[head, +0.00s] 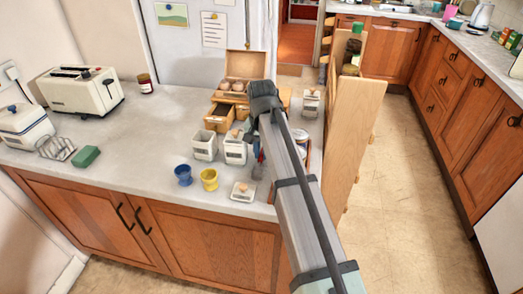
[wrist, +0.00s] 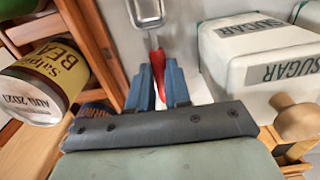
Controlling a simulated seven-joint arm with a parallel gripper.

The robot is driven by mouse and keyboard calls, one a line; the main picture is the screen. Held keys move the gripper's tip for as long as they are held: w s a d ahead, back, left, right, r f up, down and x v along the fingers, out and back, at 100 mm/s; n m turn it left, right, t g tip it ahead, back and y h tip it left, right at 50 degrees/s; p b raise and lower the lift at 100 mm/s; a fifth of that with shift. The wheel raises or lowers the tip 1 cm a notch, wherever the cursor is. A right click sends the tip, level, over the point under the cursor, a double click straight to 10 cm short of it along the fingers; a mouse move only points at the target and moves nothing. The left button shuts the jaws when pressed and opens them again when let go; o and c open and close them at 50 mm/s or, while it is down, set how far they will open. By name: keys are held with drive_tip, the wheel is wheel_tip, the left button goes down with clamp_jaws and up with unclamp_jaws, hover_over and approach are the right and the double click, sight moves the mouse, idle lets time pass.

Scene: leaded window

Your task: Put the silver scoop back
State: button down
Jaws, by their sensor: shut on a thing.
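In the wrist view my gripper (wrist: 158,88) has its two blue fingers shut on the red handle of the silver scoop (wrist: 147,14). The scoop's metal end points away from the fingers, to the top of the view, over a pale surface. A white canister marked SUGAR (wrist: 262,52) stands close to the right of the scoop. In the head view my arm hides most of the gripper (head: 260,157), which is low beside the white canisters (head: 235,151). The scoop cannot be made out clearly there.
A bean tin (wrist: 38,85) sits in wooden shelving left of my fingers, and a wooden knob (wrist: 298,120) is at right. On the counter are a drawered box (head: 219,116), blue cup (head: 183,175), yellow cup (head: 209,179), white lid (head: 243,191) and toaster (head: 82,94).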

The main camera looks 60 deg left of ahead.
sight(261, 155)
drive_tip(key=c, duration=1.1)
unclamp_jaws()
drive_tip(key=shift+f, duration=0.1)
wheel_tip(261, 155, up, 12)
drive_tip(key=shift+r, duration=0.15)
